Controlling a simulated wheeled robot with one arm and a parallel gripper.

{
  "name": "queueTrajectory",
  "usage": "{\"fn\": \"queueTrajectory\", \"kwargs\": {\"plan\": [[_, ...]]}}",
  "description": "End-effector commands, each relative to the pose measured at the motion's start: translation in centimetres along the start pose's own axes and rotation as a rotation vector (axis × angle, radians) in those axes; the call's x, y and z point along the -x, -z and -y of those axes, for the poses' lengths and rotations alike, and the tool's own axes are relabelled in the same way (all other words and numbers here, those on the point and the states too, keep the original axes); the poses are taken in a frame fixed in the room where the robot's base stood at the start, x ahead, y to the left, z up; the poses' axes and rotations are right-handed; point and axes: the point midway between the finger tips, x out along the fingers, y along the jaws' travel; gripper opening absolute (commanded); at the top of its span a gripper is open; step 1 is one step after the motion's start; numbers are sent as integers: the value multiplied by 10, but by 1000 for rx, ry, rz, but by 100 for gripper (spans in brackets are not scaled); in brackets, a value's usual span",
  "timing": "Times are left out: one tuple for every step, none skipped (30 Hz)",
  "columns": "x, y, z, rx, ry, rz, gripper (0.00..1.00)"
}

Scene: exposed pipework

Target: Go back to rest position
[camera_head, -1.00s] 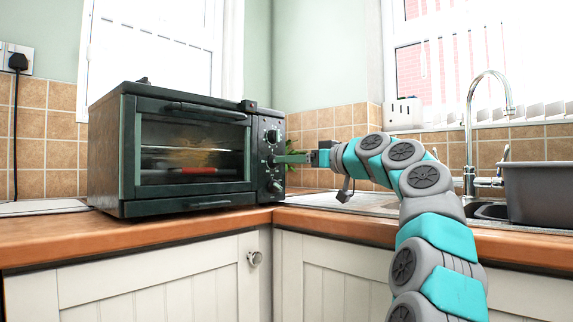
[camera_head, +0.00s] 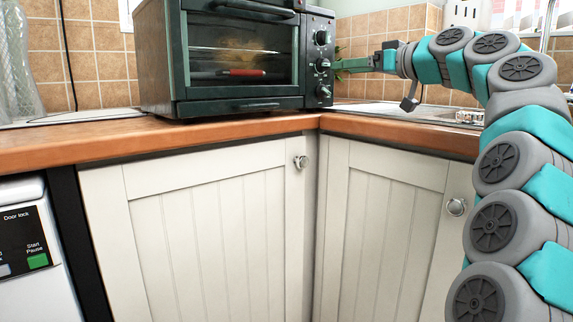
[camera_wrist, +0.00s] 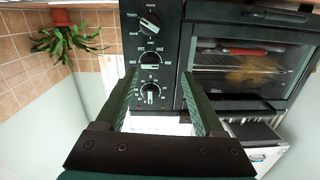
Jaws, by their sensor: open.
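My gripper (camera_head: 338,66) is at the right end of the oven's front, by the control knobs. In the wrist view, which is upside down, its two green fingers (camera_wrist: 158,78) are spread apart with nothing held between them. The oven's top knob (camera_wrist: 150,93) shows between the fingers, with the middle knob (camera_wrist: 150,58) near the tips. I cannot tell whether a finger touches a knob. The dark green toaster oven (camera_head: 243,106) has its door shut.
The oven stands on a wooden counter (camera_head: 220,128) in a corner above white cupboards (camera_head: 215,230). A potted plant (camera_wrist: 68,38) is beside it. A wall socket (camera_head: 461,14) is at the back right. A white appliance (camera_head: 35,260) is at the lower left.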

Motion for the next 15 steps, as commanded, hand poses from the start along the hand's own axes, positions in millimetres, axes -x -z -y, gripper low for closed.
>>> {"fn": "queueTrajectory", "kwargs": {"plan": [[-4, -4, 12, -26, 17, 36, 70], [-8, -10, 20, -45, 27, 63, 70], [-12, -19, 31, -69, 39, 103, 70], [-16, -27, 41, -89, 49, 136, 70], [-17, -34, 50, -107, 55, 168, 70], [-20, -46, 62, -133, 65, 213, 70], [-22, -56, 70, -150, 69, 249, 70], [-22, -65, 80, -167, 73, 282, 70], [-22, -78, 93, -187, 77, 330, 70], [-21, -87, 102, -201, 78, 363, 70], [-21, -99, 110, -217, 79, 402, 70], [-18, -113, 122, -235, 79, 448, 70], [-15, -124, 131, -248, 76, 486, 70], [-12, -135, 140, -260, 74, 522, 70], [-8, -150, 150, -276, 67, 572, 70]]}}
